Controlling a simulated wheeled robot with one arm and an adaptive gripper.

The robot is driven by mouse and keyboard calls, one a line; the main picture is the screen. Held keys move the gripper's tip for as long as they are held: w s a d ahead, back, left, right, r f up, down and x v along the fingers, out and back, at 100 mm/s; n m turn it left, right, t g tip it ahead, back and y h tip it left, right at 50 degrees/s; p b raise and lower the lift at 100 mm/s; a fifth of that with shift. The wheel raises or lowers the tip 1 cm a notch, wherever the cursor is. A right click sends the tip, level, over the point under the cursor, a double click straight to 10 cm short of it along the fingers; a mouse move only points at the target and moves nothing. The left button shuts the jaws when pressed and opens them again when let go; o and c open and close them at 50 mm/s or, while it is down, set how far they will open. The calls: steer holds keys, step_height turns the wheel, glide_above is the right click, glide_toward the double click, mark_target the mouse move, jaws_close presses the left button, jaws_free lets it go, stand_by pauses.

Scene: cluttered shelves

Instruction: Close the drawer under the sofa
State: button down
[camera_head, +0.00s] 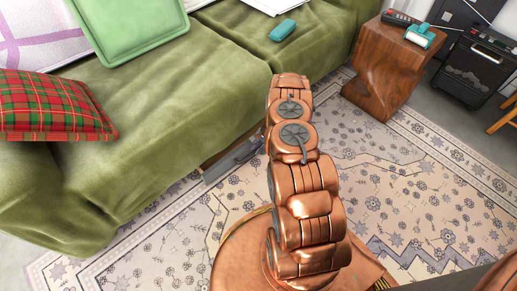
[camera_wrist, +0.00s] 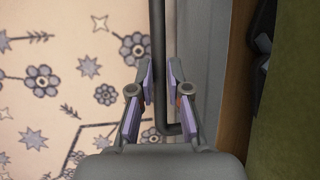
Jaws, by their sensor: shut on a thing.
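The green sofa (camera_head: 175,110) runs along the left and upper part of the head view. Its grey drawer front (camera_head: 228,168) shows low beneath it, partly hidden by my arm. In the wrist view, the grey drawer front (camera_wrist: 208,50) stands out from the sofa (camera_wrist: 295,100), with a brown wooden strip (camera_wrist: 238,60) and a dark gap between. The drawer stands open. A dark bar handle (camera_wrist: 158,35) runs along the front. My gripper (camera_wrist: 164,80) is shut on the handle, one finger on each side. My arm hides the gripper in the head view.
A patterned rug (camera_head: 400,180) covers the floor in front of the sofa. A wooden side table (camera_head: 388,75) and a black cabinet (camera_head: 475,65) stand at upper right.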

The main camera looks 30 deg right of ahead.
steer(key=shift+w+d, duration=0.1)
steer(key=c, duration=1.4)
jaws_free()
steer(key=shift+r, duration=0.1)
steer(key=v, duration=1.1)
steer(key=shift+r, duration=0.35)
